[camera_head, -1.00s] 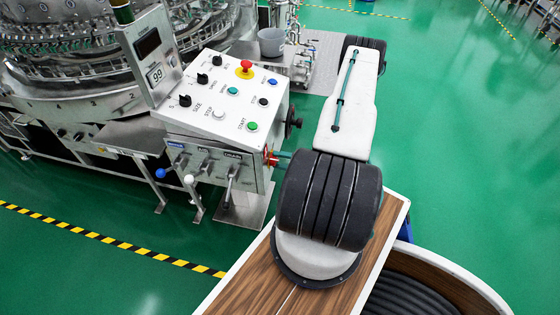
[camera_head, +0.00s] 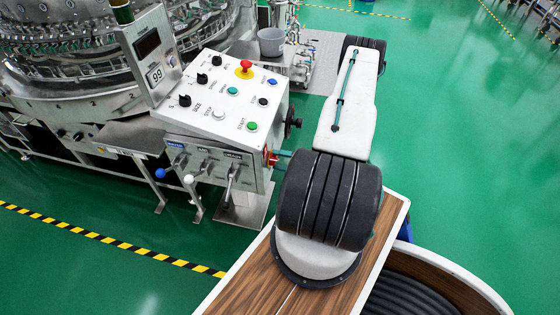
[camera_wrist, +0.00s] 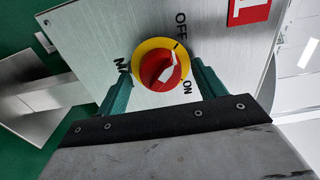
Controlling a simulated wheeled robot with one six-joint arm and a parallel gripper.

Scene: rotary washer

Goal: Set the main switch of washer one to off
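The main switch is a red knob with a white mark on a yellow disc (camera_wrist: 163,66), set on a brushed metal panel. An OFF label (camera_wrist: 181,28) is above it and an ON label (camera_wrist: 187,87) at its lower right. The mark's narrow upper end points roughly toward OFF. My gripper (camera_wrist: 162,76) is open, with one green finger on each side of the knob; I cannot tell whether either finger touches the disc. In the head view the red switch (camera_head: 271,159) sits on the console's right side, partly hidden by my gripper (camera_head: 280,154).
The console top (camera_head: 213,107) carries several knobs and buttons, including a red emergency button (camera_head: 245,67). A black handwheel (camera_head: 294,122) sticks out beside my arm. Levers (camera_head: 188,180) hang at the console's front. Green floor is clear at the right.

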